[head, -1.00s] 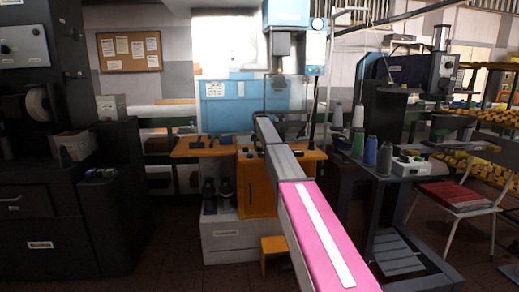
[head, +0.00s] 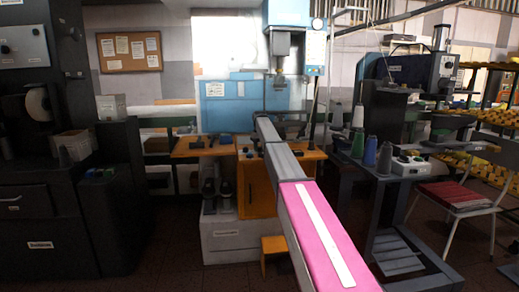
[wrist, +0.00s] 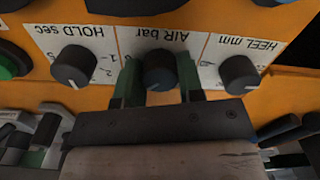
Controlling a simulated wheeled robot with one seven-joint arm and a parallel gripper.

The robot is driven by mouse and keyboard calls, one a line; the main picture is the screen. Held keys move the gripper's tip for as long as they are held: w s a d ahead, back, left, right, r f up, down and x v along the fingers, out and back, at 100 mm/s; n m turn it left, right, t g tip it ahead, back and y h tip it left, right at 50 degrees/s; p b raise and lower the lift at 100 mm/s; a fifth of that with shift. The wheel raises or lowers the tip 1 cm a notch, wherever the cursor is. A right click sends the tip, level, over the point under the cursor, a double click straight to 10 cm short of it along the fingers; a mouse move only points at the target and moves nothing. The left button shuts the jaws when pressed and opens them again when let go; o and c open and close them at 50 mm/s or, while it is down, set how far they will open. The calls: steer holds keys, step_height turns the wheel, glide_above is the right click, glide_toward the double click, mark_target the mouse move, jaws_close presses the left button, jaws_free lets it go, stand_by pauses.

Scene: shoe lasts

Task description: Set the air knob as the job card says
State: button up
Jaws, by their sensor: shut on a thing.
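The air knob (wrist: 160,70) is a dark round knob with a pale pointer mark, under an upside-down "AIR bar" label, in the middle of the wrist view. My gripper (wrist: 158,82) has one green-padded finger on each side of it and is shut on it. The fingers hide the scale marks around the knob, so its setting cannot be read. In the head view, the knob and my gripper are hidden behind my arm, at the orange front of the blue machine (head: 225,108). A small paper sheet (head: 316,47) hangs at the machine's upper right; its text is unreadable.
A "HOLD sec" knob (wrist: 73,66) and a "HEEL mm" knob (wrist: 239,75) flank the air knob closely. A green button (wrist: 10,62) shows at the left edge. An orange stool (head: 274,247) and a thread stand (head: 380,165) are near the machine.

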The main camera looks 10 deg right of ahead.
mark_target(260, 147)
steer(key=o, duration=0.9)
step_height(260, 147, up, 11)
steer(key=shift+f, duration=0.1)
steer(key=shift+s, duration=0.1)
stand_by(0.3)
